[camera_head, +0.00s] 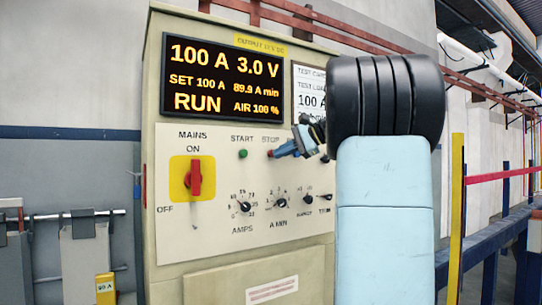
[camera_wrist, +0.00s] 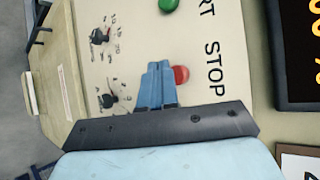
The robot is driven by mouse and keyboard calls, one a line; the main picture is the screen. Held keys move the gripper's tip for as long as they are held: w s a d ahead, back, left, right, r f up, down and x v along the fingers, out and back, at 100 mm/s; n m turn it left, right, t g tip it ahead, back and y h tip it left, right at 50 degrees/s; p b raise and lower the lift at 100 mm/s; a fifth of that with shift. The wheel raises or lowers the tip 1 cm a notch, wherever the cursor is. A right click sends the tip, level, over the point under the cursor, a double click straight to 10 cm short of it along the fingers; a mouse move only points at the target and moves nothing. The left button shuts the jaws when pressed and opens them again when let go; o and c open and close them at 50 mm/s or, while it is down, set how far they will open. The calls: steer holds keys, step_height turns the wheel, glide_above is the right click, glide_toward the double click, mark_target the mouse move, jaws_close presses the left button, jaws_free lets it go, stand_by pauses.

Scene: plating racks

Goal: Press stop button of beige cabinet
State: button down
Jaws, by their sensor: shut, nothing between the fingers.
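The beige cabinet (camera_head: 210,275) stands upright in the head view, with a light control panel on its front. Its red stop button (camera_head: 270,154) is under the word STOP, right of the green start button (camera_head: 243,154). My gripper (camera_head: 278,152) is shut and empty, its blue fingertips at the stop button from the right. In the wrist view the fingers (camera_wrist: 158,66) lie just beside the red stop button (camera_wrist: 181,74) and cover part of its edge. I cannot tell whether they touch it. The display (camera_head: 222,78) reads RUN, 100 A and 3.0 V.
A red mains switch (camera_head: 195,178) on a yellow plate points to ON. Black knobs (camera_head: 244,207) sit below the buttons. My arm hides the cabinet's right side. Racks with hanging plates (camera_head: 85,260) stand at the left, and a yellow post (camera_head: 456,220) at the right.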

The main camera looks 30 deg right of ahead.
steer(key=shift+w, duration=0.15)
stand_by(0.5)
steer(key=shift+w, duration=0.3)
steer(key=shift+w, duration=0.5)
stand_by(0.9)
steer(key=shift+s+r, duration=0.1)
steer(key=shift+s, duration=0.85)
steer(key=shift+s, duration=0.1)
steer(key=s, duration=0.4)
steer(key=shift+s+d, duration=0.1)
steer(key=shift+s, duration=0.3)
stand_by(0.7)
